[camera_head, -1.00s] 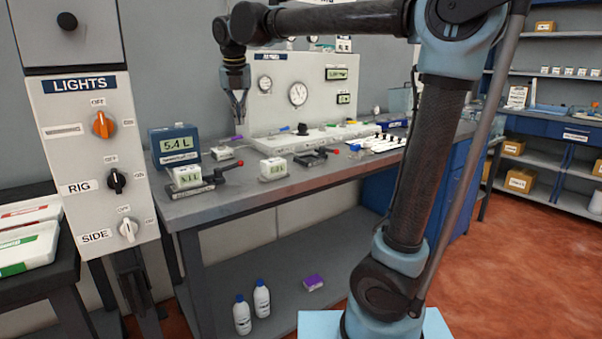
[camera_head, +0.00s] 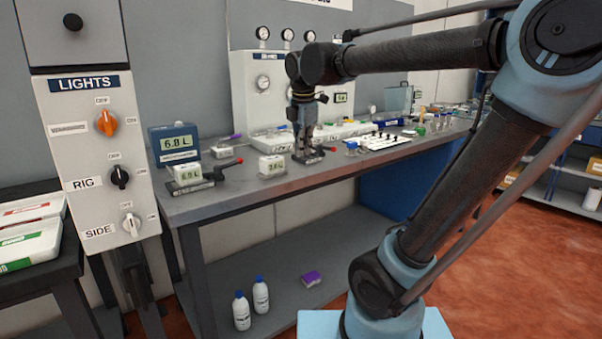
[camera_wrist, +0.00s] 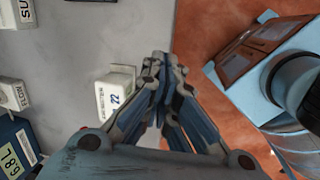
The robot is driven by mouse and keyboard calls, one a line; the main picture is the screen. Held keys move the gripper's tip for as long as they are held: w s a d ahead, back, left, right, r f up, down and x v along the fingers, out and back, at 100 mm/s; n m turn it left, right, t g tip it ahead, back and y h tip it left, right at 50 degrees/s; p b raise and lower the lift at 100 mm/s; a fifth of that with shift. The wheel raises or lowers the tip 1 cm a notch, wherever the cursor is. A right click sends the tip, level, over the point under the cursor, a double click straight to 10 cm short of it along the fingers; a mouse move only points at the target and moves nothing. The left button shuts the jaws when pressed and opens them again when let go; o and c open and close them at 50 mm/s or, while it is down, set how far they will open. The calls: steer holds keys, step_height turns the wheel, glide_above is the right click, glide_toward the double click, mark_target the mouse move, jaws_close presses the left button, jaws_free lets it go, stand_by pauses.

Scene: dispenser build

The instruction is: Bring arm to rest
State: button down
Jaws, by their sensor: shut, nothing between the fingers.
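My gripper (camera_head: 306,148) points down over the front part of the grey bench (camera_head: 250,195) in the head view. In the wrist view its fingers meet at the tips (camera_wrist: 162,60), with nothing between them. My arm reaches across the bench from the right, its forearm nearly level. The gripper covers part of a small device with a red-tipped lever (camera_head: 330,149); I cannot tell the exact gap to it. In the wrist view the fingertips appear near the bench's edge, with floor beyond.
A blue display box (camera_head: 176,145) reads about 6.8 L. A gauge panel (camera_head: 262,100) stands behind. A lights panel (camera_head: 98,150) is at left.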

steer(key=s+d+f+m, duration=0.8)
steer(key=d+f+m, duration=0.1)
steer(key=f+m, duration=0.2)
steer(key=s+d+f+m, duration=0.9)
steer(key=f+m, duration=0.3)
steer(key=f, duration=0.1)
steer(key=shift+s+d+g, duration=0.15)
steer(key=shift+s+g, duration=0.1)
steer(key=shift+g, duration=0.05)
steer(key=shift+w+f, duration=0.15)
steer(key=shift+w, duration=0.3)
stand_by(4.9)
